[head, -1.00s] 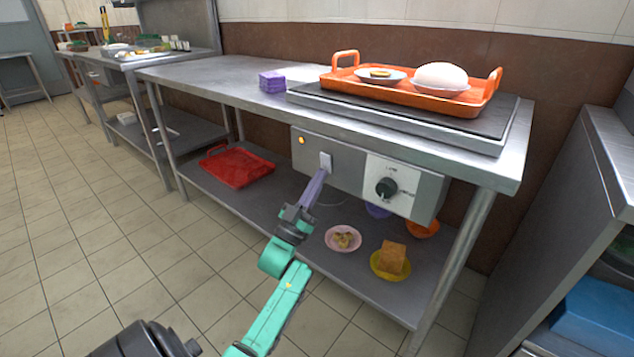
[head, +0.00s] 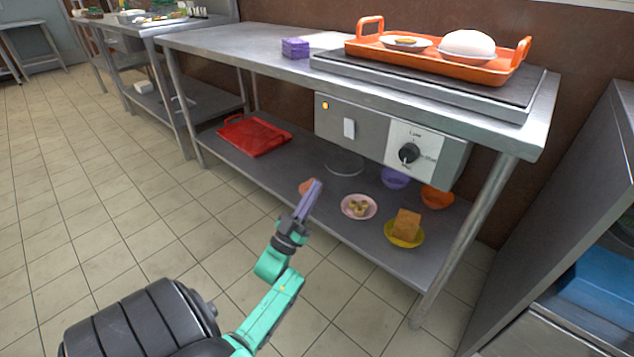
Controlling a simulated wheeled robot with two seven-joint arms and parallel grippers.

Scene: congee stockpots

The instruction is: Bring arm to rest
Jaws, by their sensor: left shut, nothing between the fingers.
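My left gripper (head: 312,190) has purple fingers, which are shut with nothing between them. It is in front of the lower shelf, below and apart from the grey control box (head: 372,140) under the table edge. The box has an amber light, a white rocker switch (head: 349,128) and a black knob (head: 409,153). My left arm is green and reaches up from the bottom of the head view. My right gripper is not in view.
The steel table (head: 235,44) carries a hot plate with an orange tray (head: 510,66) and a purple stack (head: 295,48). The lower shelf (head: 290,165) holds a red tray (head: 254,136), bowls and a pink plate (head: 359,206). Tiled floor at left is clear.

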